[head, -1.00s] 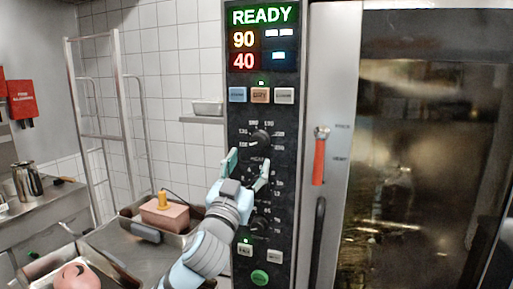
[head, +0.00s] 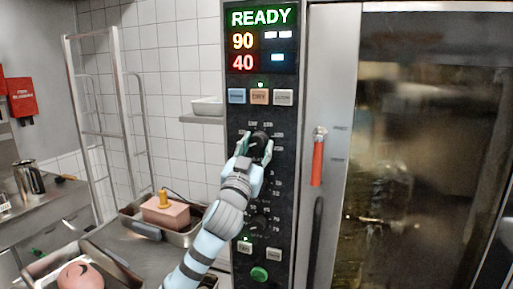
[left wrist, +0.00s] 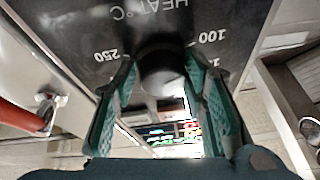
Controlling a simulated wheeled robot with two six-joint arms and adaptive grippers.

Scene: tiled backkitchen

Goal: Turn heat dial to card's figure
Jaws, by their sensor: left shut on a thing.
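The heat dial (head: 260,138) is a black knob on the dark control panel of the oven, with white figures around it. My left gripper (head: 254,147) is at the dial, with its teal fingers on either side of it. In the left wrist view, the dial (left wrist: 161,72) sits between the fingers of my left gripper (left wrist: 163,85), under upside-down "HEAT °C" lettering with 250 and 100 beside it. The gripper is shut on the dial. The dial's pointer is hidden. I cannot make out a card with a figure. My right gripper is not in view.
The display (head: 262,40) reads READY, 90 and 40. Three buttons (head: 260,97) lie below it. Another dial (head: 258,222) is lower on the panel. A red-handled lever (head: 318,160) is on the right. A tray (head: 183,235) with a pink block stands at lower left.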

